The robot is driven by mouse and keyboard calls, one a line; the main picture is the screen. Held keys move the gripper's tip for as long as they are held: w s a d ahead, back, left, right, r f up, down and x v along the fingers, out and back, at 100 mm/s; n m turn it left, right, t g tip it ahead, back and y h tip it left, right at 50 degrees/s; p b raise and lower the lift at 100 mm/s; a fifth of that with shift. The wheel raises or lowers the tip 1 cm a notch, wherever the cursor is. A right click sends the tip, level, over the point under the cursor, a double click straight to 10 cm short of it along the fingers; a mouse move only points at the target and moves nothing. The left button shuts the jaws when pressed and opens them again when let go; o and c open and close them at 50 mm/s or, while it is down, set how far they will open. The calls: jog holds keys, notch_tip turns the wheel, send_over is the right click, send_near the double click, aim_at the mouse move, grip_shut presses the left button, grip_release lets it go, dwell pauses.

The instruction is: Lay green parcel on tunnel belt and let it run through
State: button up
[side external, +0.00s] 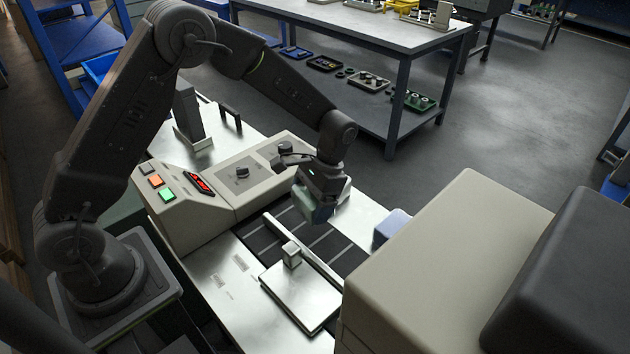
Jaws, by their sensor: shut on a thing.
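My gripper (322,188) points down over the far part of the dark belt (268,248), which has pale cross bars. It is shut on a blue-green parcel (313,211), which I take to be the green parcel; the fingers and shade hide part of it. I cannot tell from this angle whether the parcel touches the belt. The belt runs right toward the large beige tunnel housing (450,260). The tunnel mouth is hidden from this side.
A pale blue block (391,225) sits beside the housing. A control box (200,205) with lit buttons and a red display stands left of the belt. A metal rail (305,250) and a plate with a small block (291,254) lie along the belt's near side.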

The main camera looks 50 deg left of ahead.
jog(key=shift+s+d+f+n+h, duration=0.25)
jog(key=shift+s+d+n+h, duration=0.25)
jog(key=shift+n, duration=0.6)
jog(key=shift+f, duration=2.4)
jog(key=o, duration=0.8)
jog(key=shift+o, duration=0.2)
jog(key=v, duration=1.3)
jog(key=shift+r, duration=0.4)
